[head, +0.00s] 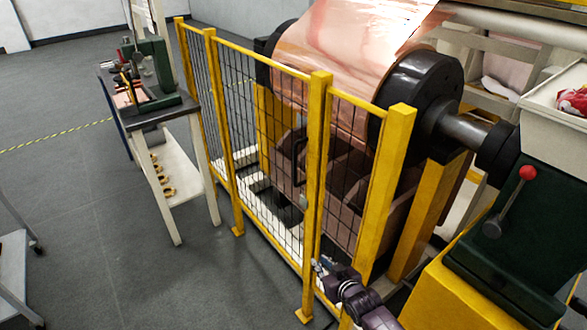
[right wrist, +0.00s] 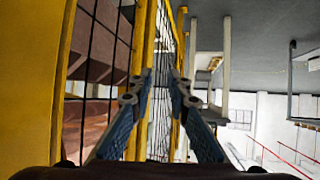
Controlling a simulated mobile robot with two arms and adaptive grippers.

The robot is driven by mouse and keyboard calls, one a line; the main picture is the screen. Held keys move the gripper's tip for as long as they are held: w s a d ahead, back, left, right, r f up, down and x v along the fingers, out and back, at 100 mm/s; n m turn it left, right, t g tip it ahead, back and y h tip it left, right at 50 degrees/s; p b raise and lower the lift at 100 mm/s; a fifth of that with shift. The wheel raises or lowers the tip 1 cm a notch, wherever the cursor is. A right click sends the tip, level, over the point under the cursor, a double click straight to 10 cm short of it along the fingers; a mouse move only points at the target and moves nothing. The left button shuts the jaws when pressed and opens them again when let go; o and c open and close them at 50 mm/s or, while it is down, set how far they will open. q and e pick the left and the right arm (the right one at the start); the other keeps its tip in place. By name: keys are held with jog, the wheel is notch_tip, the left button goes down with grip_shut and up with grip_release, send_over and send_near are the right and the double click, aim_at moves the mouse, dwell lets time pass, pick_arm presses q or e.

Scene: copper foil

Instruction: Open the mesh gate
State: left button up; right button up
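The mesh gate (head: 262,72) has a yellow frame with dark wire mesh and stands in line with the yellow fence, seemingly closed. A dark upright handle (head: 299,165) shows near its right edge, beside a thick yellow post (head: 316,150). My right gripper (head: 320,266) is low in front of the fence, right of and below the handle. In the right wrist view its two blue-padded fingers (right wrist: 160,76) are apart with nothing held between them. Yellow posts and mesh show beyond and to the left of the fingers. My left gripper is out of view.
A workbench (head: 150,115) with a green machine stands left of the gate. Behind the fence is a large copper foil roll (head: 335,45). A green machine with a red-knobbed lever (head: 527,173) is at right. Grey floor (head: 180,280) is clear before the gate.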

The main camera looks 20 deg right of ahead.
jog(key=w+r+t+b, duration=0.15)
jog(key=w+r, duration=0.25)
jog(key=r, duration=0.4)
jog(key=w+r+t, duration=0.2)
jog(key=w+r, duration=0.2)
jog(key=r, duration=0.4)
jog(key=t+y+b, duration=0.1)
jog(key=t+y, duration=0.1)
send_near(296, 162)
jog(key=w, duration=0.3)
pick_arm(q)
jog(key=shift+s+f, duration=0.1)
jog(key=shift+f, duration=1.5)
pick_arm(e)
jog(key=shift+w+a+f, duration=0.1)
jog(key=shift+w+a, duration=0.15)
jog(key=shift+w, duration=1)
jog(key=shift+w+a+f, duration=0.1)
jog(key=shift+w+a, duration=0.2)
jog(key=shift+w, duration=0.95)
jog(key=shift+w+a, duration=0.25)
jog(key=shift+w, duration=1.05)
grip_shut()
